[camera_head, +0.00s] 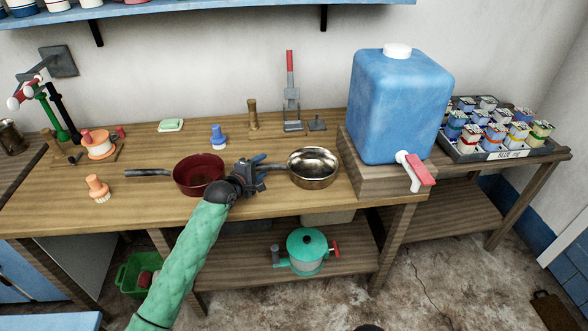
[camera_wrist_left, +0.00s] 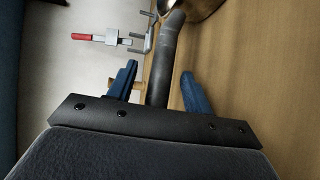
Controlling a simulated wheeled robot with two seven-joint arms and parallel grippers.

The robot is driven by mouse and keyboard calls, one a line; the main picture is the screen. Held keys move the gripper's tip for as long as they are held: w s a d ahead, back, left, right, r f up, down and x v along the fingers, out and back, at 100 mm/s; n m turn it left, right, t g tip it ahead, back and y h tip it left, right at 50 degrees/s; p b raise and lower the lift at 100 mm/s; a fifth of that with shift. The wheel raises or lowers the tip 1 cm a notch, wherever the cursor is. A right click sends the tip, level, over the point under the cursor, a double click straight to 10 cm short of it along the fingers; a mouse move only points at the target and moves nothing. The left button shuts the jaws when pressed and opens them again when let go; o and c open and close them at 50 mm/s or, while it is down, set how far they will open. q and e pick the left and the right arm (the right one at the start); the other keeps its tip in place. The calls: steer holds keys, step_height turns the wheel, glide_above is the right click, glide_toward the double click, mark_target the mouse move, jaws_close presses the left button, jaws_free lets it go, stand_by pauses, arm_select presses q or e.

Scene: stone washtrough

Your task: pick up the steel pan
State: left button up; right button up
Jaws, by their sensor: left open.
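The steel pan (camera_head: 313,168) sits on the wooden counter in the head view, right of my left gripper, its dark handle pointing left toward the gripper. My left gripper (camera_head: 262,167) is open, with blue fingers. In the left wrist view the pan's dark handle (camera_wrist_left: 168,50) runs between the open fingers (camera_wrist_left: 158,84), with a gap on each side. Part of the pan's bowl (camera_wrist_left: 198,8) shows at the top edge. My right gripper is not in view.
A dark red pan (camera_head: 199,174) stands just left of my left gripper. A blue water container (camera_head: 400,105) on a wooden block (camera_head: 375,181) stands to the right. Behind are a blue stamp-like object (camera_head: 217,137), a wooden peg (camera_head: 252,115) and a red-handled clamp (camera_head: 291,90).

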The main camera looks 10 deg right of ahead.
arm_select(q)
steer(key=shift+r, duration=0.1)
jaws_close()
